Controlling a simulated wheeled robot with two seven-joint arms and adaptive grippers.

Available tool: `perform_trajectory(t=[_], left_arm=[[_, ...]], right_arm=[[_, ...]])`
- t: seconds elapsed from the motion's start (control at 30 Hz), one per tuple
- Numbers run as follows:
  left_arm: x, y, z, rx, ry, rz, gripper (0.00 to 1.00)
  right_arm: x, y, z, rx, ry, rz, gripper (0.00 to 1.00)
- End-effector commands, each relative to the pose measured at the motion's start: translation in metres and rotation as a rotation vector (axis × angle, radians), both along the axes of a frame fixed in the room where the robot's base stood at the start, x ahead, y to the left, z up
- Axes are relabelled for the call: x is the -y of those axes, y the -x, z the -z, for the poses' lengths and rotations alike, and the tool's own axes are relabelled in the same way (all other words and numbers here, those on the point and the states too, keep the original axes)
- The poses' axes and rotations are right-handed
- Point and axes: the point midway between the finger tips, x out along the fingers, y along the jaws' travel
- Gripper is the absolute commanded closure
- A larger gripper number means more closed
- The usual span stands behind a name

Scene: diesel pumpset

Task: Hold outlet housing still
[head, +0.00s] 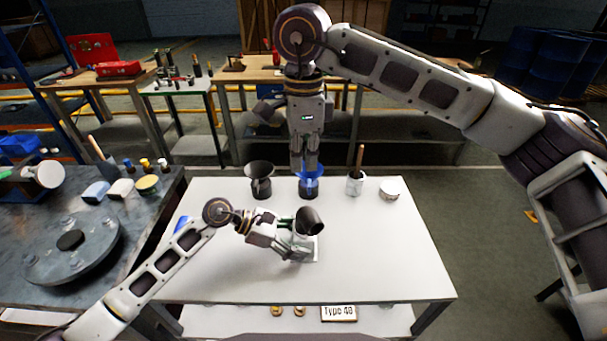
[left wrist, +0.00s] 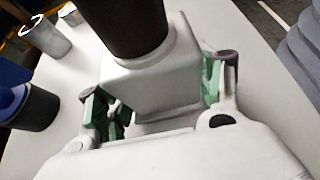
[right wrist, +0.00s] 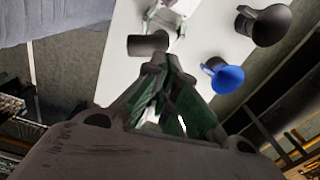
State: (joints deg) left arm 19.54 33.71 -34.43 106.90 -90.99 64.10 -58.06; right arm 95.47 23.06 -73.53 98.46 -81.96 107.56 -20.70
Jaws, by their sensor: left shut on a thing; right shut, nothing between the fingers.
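The outlet housing (head: 313,222), a pale block with a dark round pipe, sits at the middle of the white table. It also shows in the left wrist view (left wrist: 160,72), its pipe rising out of the top edge. My left gripper (head: 291,242) is shut on the housing, with a green-padded finger on either side of the block. My right gripper (head: 304,166) is shut and empty, pointing down above the table's back part. In the right wrist view its fingertips (right wrist: 155,65) meet, and the housing (right wrist: 148,45) shows beyond them.
A blue funnel-like cup (head: 309,183) stands just below my right gripper. A black one (head: 260,173) is to its left. A pot with a brown handle (head: 356,181) and a small round tin (head: 389,188) stand to its right. The table's front (head: 380,270) is clear.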

Motion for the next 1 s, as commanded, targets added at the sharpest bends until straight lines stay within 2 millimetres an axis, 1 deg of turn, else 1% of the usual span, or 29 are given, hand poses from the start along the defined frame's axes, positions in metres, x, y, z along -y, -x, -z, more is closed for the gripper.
perform_trajectory(t=[0.03,0.2,0.3,0.77,0.8,0.93,0.97,1.0], left_arm=[[-0.002,0.002,0.009,-0.009,-0.013,0.001,0.76],[-0.002,0.002,0.009,-0.009,-0.013,0.001,0.76],[-0.002,0.002,0.009,-0.009,-0.013,0.001,0.76],[-0.002,0.002,0.009,-0.009,-0.013,0.001,0.76],[-0.002,0.002,0.009,-0.009,-0.013,0.001,0.28],[-0.002,0.002,0.009,-0.009,-0.013,0.001,0.11],[-0.002,0.001,0.008,-0.008,-0.013,0.0,0.08],[-0.002,0.001,0.008,-0.008,-0.013,0.0,0.08]], right_arm=[[-0.001,0.0,-0.007,0.002,0.0,-0.001,1.0],[0.0,0.0,-0.023,0.001,0.0,0.0,1.0],[0.0,0.001,-0.028,0.0,0.0,-0.001,1.0],[0.0,0.001,-0.03,0.0,0.0,-0.001,1.0],[0.0,0.001,-0.03,0.0,0.0,0.0,1.0],[0.0,0.001,-0.03,0.0,0.0,-0.001,1.0],[0.0,0.001,-0.03,0.0,0.0,-0.001,1.0],[0.0,0.001,-0.03,0.0,0.0,-0.001,1.0]])
